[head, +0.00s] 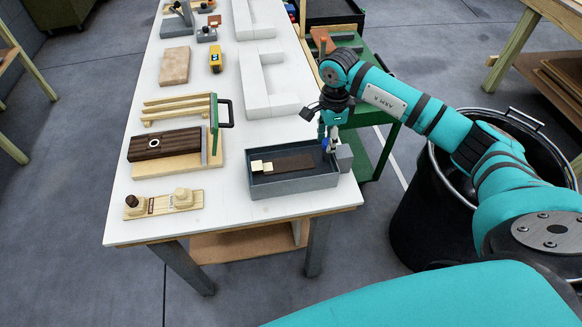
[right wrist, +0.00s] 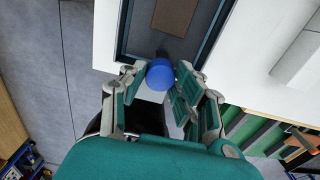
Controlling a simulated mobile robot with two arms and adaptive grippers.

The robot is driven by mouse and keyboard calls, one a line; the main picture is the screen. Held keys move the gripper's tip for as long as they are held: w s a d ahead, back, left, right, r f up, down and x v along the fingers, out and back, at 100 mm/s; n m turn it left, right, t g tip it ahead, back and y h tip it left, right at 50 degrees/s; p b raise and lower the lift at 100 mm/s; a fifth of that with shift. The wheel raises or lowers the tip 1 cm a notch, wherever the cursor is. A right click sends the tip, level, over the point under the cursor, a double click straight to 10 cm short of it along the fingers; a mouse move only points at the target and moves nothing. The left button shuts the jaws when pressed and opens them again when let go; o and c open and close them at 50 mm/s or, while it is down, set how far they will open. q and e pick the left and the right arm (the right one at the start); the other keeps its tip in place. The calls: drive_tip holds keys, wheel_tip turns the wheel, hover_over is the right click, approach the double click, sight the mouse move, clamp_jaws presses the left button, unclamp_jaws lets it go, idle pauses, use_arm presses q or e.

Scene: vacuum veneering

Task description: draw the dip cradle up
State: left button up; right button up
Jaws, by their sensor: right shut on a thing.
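A grey open tub (head: 295,184) stands near the front right corner of the white table. A dark brown strip (head: 295,163) with cream blocks (head: 262,166) at its left end lies inside it; I cannot tell which part is the dip cradle. My right gripper (head: 328,143) is at the tub's right end, shut on a blue knob (head: 326,145). In the right wrist view the blue knob (right wrist: 160,74) sits between the fingers, beside the tub's end wall (right wrist: 150,57). A small grey block (head: 344,158) is beside the gripper. My left gripper is not in view.
White U-shaped blocks (head: 255,85) lie behind. A black bin (head: 428,205) and green cart (head: 376,135) stand right of the table.

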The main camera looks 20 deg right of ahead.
drive_tip(key=shift+w+r+p, duration=0.1)
drive_tip(key=shift+r+p, duration=0.3)
drive_tip(key=shift+r, duration=0.5)
drive_tip(key=o, duration=1.1)
drive_tip(key=shift+f, duration=0.1)
drive_tip(key=shift+r+p, duration=1.85)
drive_tip(key=shift+r, duration=1.7)
